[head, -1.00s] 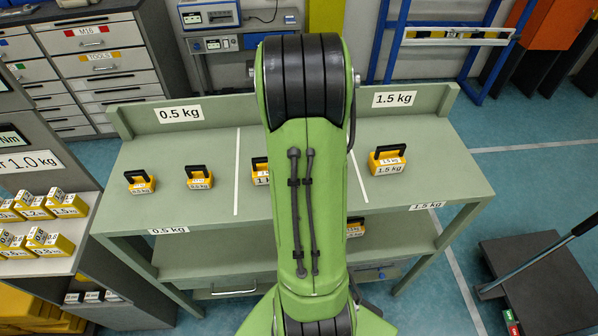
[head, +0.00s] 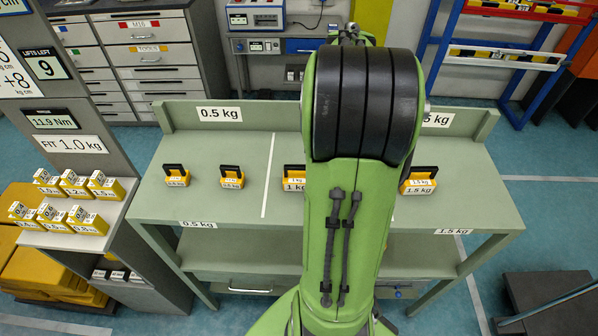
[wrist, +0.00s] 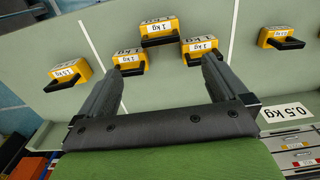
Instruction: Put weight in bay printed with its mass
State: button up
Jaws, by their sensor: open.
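On the green bench (head: 470,205), two small yellow weights with black handles (head: 177,180) (head: 231,181) stand in the left bay, marked 0.5 kg (head: 219,114). A 1 kg weight (head: 293,185) stands right of the white divider, partly behind my arm. A 1.5 kg weight (head: 418,187) stands at the right, by the partly covered 1.5 kg sign (head: 437,120). My gripper (wrist: 165,72) is open and empty in the wrist view, hidden in the head view. Beyond its fingertips are three weights (wrist: 158,28) (wrist: 130,58) (wrist: 200,46), labels apparently 1 kg. Contact cannot be judged.
A side rack (head: 75,240) at the left holds several yellow blocks below a "FIT 1.0 kg" sign (head: 68,144) and a "LIFTS LEFT 9" panel (head: 45,66). Drawer cabinets (head: 155,60) stand behind. A dark platform (head: 550,300) lies at the front right.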

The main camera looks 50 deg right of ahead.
jog(key=w+a+r+n+t, duration=0.2)
jog(key=a+r+n, duration=0.15)
jog(key=a, duration=0.65)
jog(key=s+a+r+n+t, duration=0.1)
jog(key=s+a+n, duration=0.2)
jog(key=a, duration=0.5)
jog(key=s+a+r+n+t, duration=0.1)
jog(key=s+a+n+t, duration=0.1)
jog(key=a, duration=0.6)
jog(key=shift+s+a+n+t, duration=0.2)
jog(key=shift+s+n+t, duration=0.1)
jog(key=shift+s+n, duration=0.5)
